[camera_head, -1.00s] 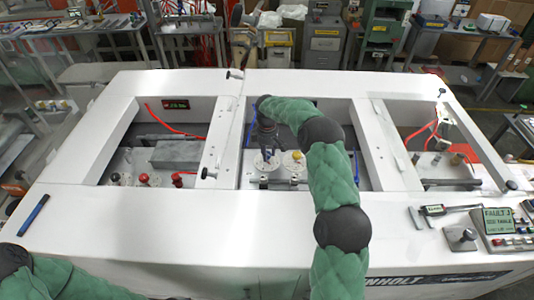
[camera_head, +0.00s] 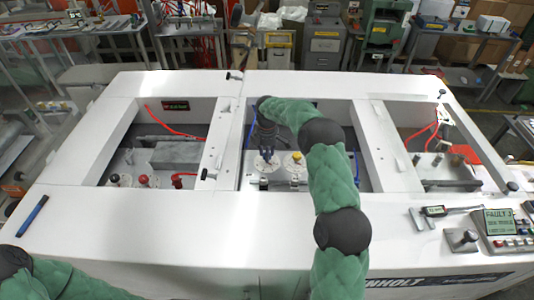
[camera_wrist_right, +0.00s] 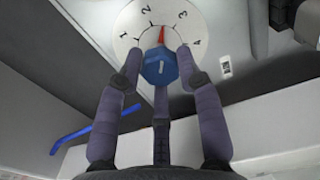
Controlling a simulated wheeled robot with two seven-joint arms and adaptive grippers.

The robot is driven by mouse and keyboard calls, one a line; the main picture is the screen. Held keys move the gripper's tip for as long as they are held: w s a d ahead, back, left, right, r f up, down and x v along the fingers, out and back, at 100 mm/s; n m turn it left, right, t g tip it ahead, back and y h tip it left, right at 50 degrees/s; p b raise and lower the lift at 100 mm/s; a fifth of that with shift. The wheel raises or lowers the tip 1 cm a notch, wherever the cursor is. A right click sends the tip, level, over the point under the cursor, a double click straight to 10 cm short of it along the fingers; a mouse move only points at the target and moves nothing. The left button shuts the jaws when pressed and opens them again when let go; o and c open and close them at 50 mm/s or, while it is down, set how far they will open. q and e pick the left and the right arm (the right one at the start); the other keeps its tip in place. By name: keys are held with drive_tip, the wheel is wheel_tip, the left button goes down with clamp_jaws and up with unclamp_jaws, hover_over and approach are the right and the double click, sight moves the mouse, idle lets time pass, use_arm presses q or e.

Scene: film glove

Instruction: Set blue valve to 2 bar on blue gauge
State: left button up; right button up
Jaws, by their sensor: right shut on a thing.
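In the right wrist view, the blue valve knob (camera_wrist_right: 160,68) is held between the fingers of my right gripper (camera_wrist_right: 159,54). Behind it is a round white dial (camera_wrist_right: 135,22) numbered 1 to 4. Its red pointer (camera_wrist_right: 161,34) stands between 2 and 3. In the head view, my right gripper (camera_head: 266,148) reaches down into the middle bay, over a white disc (camera_head: 265,165), and hides the knob. I cannot make out a separate blue gauge. My left gripper is not in view; only part of that arm shows at the lower left.
A yellow-topped knob on a white disc (camera_head: 294,168) stands close to the right of my gripper. White frame bars (camera_head: 227,135) wall the bay. The left bay holds a red knob (camera_head: 144,180) and a grey block (camera_head: 176,155). Calipers (camera_head: 437,211) lie at the right.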

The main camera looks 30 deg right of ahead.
drive_tip(key=shift+f, duration=0.1)
drive_tip(key=o, duration=1.1)
drive_tip(key=shift+o, duration=0.2)
wheel_tip(320, 180, up, 12)
